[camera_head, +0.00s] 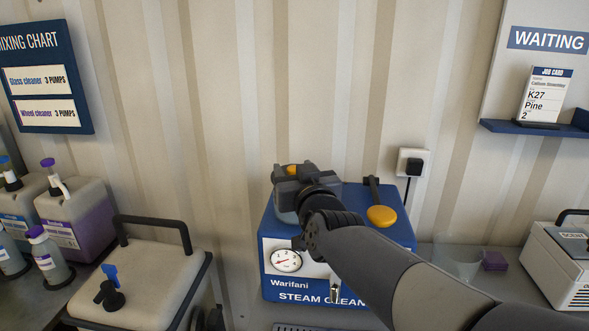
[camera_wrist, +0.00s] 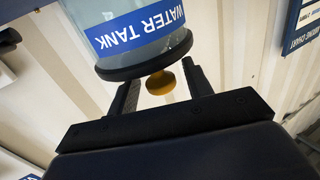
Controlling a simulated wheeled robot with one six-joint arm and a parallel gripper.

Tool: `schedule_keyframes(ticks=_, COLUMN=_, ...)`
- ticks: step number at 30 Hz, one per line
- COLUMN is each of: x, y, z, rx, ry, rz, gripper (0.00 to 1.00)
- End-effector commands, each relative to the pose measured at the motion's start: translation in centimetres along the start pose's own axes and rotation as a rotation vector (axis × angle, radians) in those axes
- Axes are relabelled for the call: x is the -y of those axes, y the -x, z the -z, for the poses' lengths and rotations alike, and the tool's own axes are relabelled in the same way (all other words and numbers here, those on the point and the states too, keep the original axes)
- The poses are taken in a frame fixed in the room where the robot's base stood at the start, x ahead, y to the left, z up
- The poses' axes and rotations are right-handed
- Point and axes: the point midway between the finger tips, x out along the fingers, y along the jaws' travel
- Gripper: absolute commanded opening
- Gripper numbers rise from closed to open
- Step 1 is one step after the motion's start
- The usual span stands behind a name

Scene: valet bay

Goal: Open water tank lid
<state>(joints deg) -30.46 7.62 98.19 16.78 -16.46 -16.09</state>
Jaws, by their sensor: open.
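The water tank (camera_wrist: 140,28) is a pale blue clear vessel with a blue label, seen upside down in the wrist view. Its dark lid (camera_wrist: 120,72) sits on the rim, with a yellow knob (camera_wrist: 161,83). My gripper (camera_wrist: 160,76) is open, with one finger on each side of the knob. I cannot tell whether either finger touches it. In the head view my gripper (camera_head: 292,174) is over the tank (camera_head: 284,212) on the blue steam cleaner (camera_head: 270,233), hiding most of the lid.
A dark lever with a yellow end (camera_head: 381,216) stands on the cleaner, right of my gripper. A wall plug (camera_head: 414,165) is behind it. A cream box with a black handle (camera_head: 140,280) and bottles (camera_head: 75,215) are at left. Another handled case (camera_head: 565,260) is at right.

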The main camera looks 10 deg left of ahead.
Motion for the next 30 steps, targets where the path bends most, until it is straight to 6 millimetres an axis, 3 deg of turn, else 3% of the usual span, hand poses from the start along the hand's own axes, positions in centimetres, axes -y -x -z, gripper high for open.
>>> schedule_keyframes(ticks=11, x=0.00, y=-0.49, z=0.02, rx=-0.001, ry=0.001, rz=0.000, gripper=0.48)
schedule_keyframes(ticks=27, x=0.01, y=-0.47, z=0.00, rx=0.000, ry=0.001, rz=0.000, gripper=0.04)
schedule_keyframes(ticks=30, x=0.01, y=-0.47, z=0.00, rx=0.000, ry=0.001, rz=0.000, gripper=0.00)
